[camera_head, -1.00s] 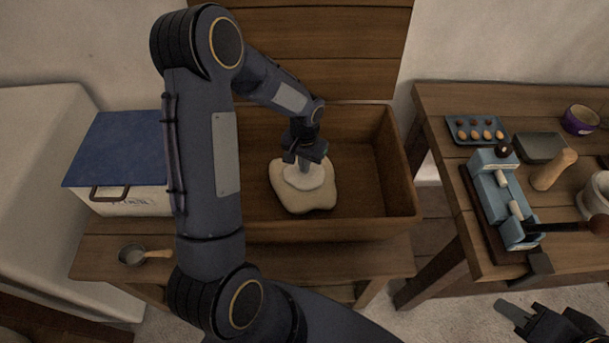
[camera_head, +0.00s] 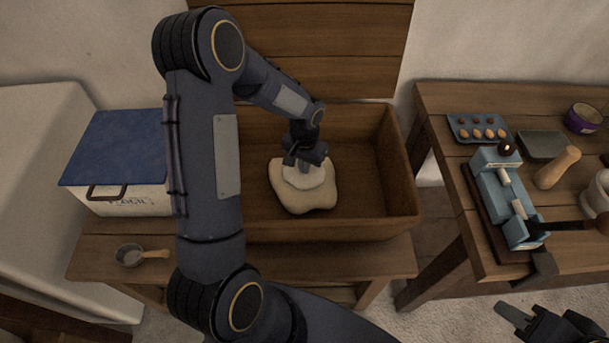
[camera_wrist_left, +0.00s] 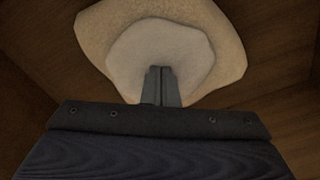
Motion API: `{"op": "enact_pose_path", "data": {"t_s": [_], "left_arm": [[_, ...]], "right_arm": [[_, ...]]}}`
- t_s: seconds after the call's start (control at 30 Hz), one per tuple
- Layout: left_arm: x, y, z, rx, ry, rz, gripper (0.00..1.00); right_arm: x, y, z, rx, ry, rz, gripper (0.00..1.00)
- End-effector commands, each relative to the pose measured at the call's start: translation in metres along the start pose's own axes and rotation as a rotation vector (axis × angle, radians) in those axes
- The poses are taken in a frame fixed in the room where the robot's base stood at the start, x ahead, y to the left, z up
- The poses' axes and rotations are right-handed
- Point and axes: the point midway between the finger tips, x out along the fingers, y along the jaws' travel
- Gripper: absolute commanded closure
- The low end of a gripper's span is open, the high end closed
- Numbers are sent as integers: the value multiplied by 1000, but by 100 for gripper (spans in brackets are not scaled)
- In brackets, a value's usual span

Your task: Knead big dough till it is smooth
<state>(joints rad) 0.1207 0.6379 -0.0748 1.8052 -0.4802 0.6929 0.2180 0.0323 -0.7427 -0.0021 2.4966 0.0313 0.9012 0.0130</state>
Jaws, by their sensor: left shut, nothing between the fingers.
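The big dough (camera_head: 308,205) is a flattened cream mass on the floor of a wooden trough (camera_head: 370,228). A paler, rounder layer (camera_head: 310,182) lies on top of it. My left gripper (camera_head: 303,164) points down at the back part of the dough, its fingers shut with nothing between them. In the left wrist view the closed fingers (camera_wrist_left: 161,84) overlap the pale layer, with the darker dough (camera_wrist_left: 232,70) around it. Whether the tips press into it is hard to tell. My right gripper (camera_head: 520,318) is partly visible at the bottom right; its jaw state is unclear.
The trough's walls surround the dough, with bare floor to its right. A blue-lidded box (camera_head: 118,148) and a small pan (camera_head: 130,256) stand left. The right table (camera_head: 430,100) holds an egg tray (camera_head: 478,128), a blue device (camera_head: 505,205) and a wooden pestle (camera_head: 557,167).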

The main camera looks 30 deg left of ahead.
Motion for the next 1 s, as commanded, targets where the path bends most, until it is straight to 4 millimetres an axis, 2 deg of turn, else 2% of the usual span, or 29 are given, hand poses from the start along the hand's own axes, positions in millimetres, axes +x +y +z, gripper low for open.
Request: {"op": "enact_pose_path", "data": {"t_s": [1.0], "left_arm": [[6, 0, 0, 0, -1, 0, 100]], "right_arm": [[6, 3, 3, 0, 0, 0, 67]]}}
